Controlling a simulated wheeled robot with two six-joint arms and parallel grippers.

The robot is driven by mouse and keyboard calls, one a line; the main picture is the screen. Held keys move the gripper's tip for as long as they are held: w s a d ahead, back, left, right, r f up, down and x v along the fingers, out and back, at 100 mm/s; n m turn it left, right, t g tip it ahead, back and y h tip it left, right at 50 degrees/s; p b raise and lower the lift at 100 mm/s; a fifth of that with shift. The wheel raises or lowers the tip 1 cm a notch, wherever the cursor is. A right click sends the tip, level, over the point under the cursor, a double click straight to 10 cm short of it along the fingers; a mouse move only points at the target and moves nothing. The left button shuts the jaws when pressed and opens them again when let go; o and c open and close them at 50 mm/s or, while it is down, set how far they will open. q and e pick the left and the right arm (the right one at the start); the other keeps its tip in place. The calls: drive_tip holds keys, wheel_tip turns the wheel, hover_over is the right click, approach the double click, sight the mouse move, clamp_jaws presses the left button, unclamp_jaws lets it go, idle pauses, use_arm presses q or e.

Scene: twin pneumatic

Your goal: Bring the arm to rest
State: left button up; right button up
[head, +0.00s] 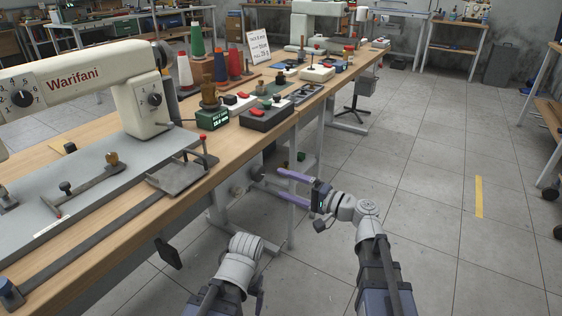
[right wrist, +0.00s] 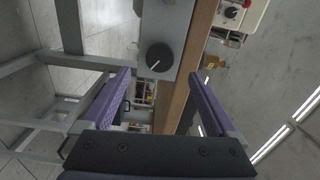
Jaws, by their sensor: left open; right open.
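My right arm (head: 370,235) reaches forward beside the workbench's long edge. Its right gripper (head: 268,177) has two purple fingers spread apart, pointing left toward the space under the bench. The right wrist view also shows this right gripper (right wrist: 161,75) open, with nothing held between the fingers. My left arm (head: 238,265) is low in the head view, left of the right arm and in front of the bench. Its visible end is a rounded pale grey link; the left gripper's fingers are not seen.
The wooden workbench (head: 232,164) carries a Warifani sewing machine (head: 75,85), thread cones and small boxes. A grey panel with a black dial (right wrist: 159,57) shows beyond the right fingers. Bench legs (head: 292,218) stand near the right gripper.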

sight(260, 175)
drive_tip(key=x, duration=0.7)
drive_tip(key=shift+w+a, duration=0.25)
drive_tip(key=shift+s, duration=0.1)
